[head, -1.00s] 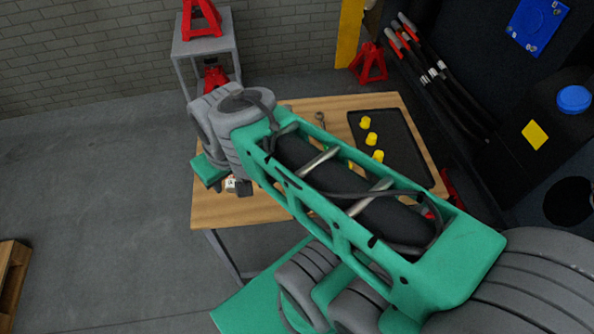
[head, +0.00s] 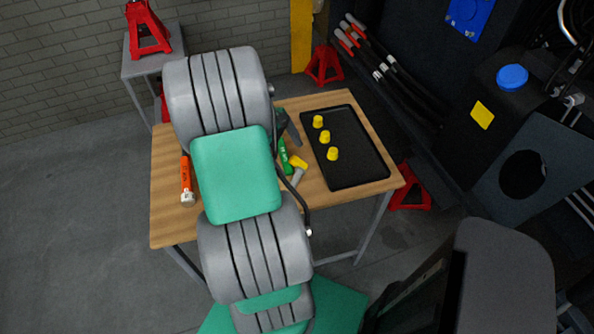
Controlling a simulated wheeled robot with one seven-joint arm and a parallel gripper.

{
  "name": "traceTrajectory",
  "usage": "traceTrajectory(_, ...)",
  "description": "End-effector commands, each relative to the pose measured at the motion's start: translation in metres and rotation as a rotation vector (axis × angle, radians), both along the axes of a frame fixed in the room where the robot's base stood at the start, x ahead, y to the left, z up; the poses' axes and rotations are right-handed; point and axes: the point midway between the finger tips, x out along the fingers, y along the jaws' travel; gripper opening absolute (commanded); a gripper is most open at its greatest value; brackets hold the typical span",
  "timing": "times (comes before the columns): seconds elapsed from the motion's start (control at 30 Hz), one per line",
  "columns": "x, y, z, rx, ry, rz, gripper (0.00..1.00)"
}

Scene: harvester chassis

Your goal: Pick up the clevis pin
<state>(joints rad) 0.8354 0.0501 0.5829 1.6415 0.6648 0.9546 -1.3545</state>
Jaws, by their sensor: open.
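A small piece with a yellow head (head: 299,162) and a grey shaft lies on the wooden table, just right of my arm and left of the black tray. It may be the clevis pin, but at this size I cannot be sure. My arm's grey and green links cover the middle of the table.
The wooden table (head: 168,226) holds a black tray (head: 362,165) with three yellow pieces (head: 325,137), an orange tube (head: 186,174) and a green item (head: 284,157). Red stands (head: 324,65) and dark machinery lie beyond. Floor left of the table is clear.

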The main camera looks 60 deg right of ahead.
Motion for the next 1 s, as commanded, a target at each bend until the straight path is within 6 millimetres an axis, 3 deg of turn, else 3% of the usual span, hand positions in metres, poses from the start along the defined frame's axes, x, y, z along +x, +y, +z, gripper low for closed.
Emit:
traceTrajectory(0.4,-0.020,-0.004,-0.060,0.000,-0.003,0.003,1.00)
traceTrajectory(0.67,-0.021,-0.004,-0.065,-0.002,-0.005,0.004,1.00)
traceTrajectory(1.0,-0.021,-0.004,-0.064,-0.003,-0.005,0.004,0.72)
